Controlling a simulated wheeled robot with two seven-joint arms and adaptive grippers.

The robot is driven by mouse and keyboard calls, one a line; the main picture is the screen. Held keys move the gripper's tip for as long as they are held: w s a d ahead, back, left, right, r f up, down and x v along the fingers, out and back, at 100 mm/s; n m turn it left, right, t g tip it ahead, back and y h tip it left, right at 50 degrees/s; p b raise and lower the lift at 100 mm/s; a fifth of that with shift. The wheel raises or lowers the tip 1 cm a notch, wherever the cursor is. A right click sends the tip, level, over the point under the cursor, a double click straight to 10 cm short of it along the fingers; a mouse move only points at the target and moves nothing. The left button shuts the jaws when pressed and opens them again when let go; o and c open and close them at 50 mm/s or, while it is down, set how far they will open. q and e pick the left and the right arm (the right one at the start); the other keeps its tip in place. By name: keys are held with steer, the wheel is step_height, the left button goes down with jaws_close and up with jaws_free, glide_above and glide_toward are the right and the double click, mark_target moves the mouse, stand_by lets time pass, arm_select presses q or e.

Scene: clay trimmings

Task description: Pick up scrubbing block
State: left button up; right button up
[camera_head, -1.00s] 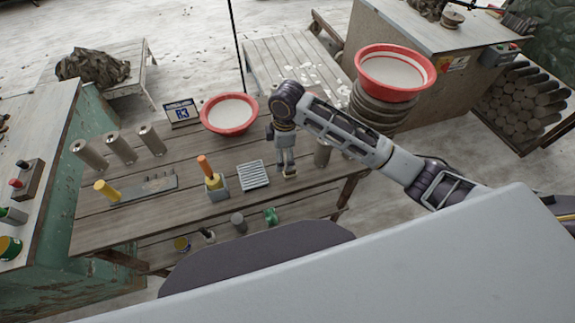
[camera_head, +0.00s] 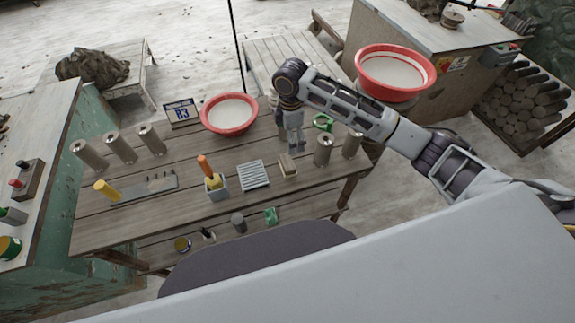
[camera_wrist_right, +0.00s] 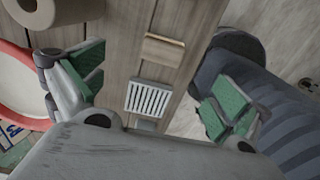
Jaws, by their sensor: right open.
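The scrubbing block, seemingly the small tan wooden block (camera_head: 288,165), lies on the plank table right of the white slatted rack (camera_head: 253,175). In the right wrist view the block (camera_wrist_right: 163,50) lies between my finger sides, beyond the rack (camera_wrist_right: 149,98). My right gripper (camera_head: 296,146) points down just beyond the block in the head view, apart from it. In the wrist view its green-padded fingers (camera_wrist_right: 158,88) are spread wide with nothing between them. My left gripper is not in view.
Metal cylinders (camera_head: 323,150) and a green ring (camera_head: 323,122) stand right of the block. A grey holder with an orange-handled tool (camera_head: 217,187) is left of the rack. A red-rimmed bowl (camera_head: 229,114) sits at the table's back. The planks before the block are clear.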

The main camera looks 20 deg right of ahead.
mark_target(288, 162)
steer(key=shift+f, duration=4.25)
steer(key=shift+s+a+f, duration=0.1)
steer(key=shift+s+a+f, duration=0.15)
steer(key=shift+f, duration=0.4)
steer(key=f, duration=0.2)
steer(key=shift+s+a+f+p, duration=0.2)
steer(key=shift+a+f+p, duration=0.05)
steer(key=shift+f+p, duration=0.1)
steer(key=shift+f, duration=0.65)
steer(key=c, duration=1.1)
